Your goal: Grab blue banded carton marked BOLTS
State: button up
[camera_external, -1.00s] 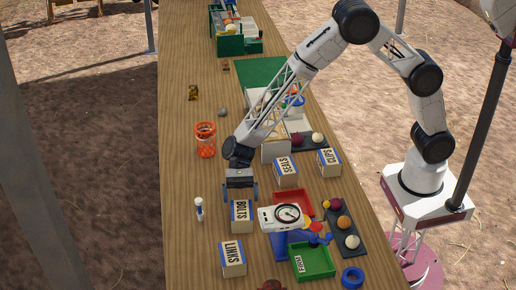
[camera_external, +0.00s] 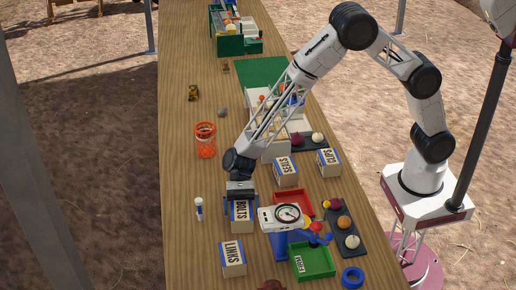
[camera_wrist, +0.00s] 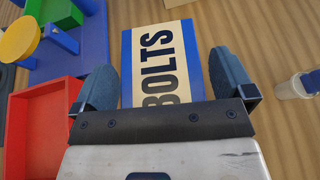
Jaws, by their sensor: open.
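The BOLTS carton (camera_external: 242,216) is a cream box with blue bands and black lettering, standing on the wooden table. In the wrist view the carton (camera_wrist: 160,62) lies between my two fingers, with its lower part hidden behind the gripper body. My gripper (camera_external: 241,199) is open and points down at the carton. In the wrist view my gripper (camera_wrist: 165,80) has one finger on each side of the carton, with a visible gap on the right side. I cannot tell how far the fingertips reach down beside it.
A red tray (camera_external: 294,203) and a dial scale (camera_external: 282,217) stand close on the right. The LINKS carton (camera_external: 232,259) is in front, and a small white bottle (camera_external: 199,209) is to the left. SEALS (camera_external: 285,171) and CLIPS (camera_external: 328,162) cartons stand behind. The table's left side is mostly clear.

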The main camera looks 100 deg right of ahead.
aim_at(241, 208)
jog(key=shift+c, duration=0.2)
jog(key=c, duration=1)
jog(key=shift+r, duration=0.15)
jog(key=shift+r, duration=4.9)
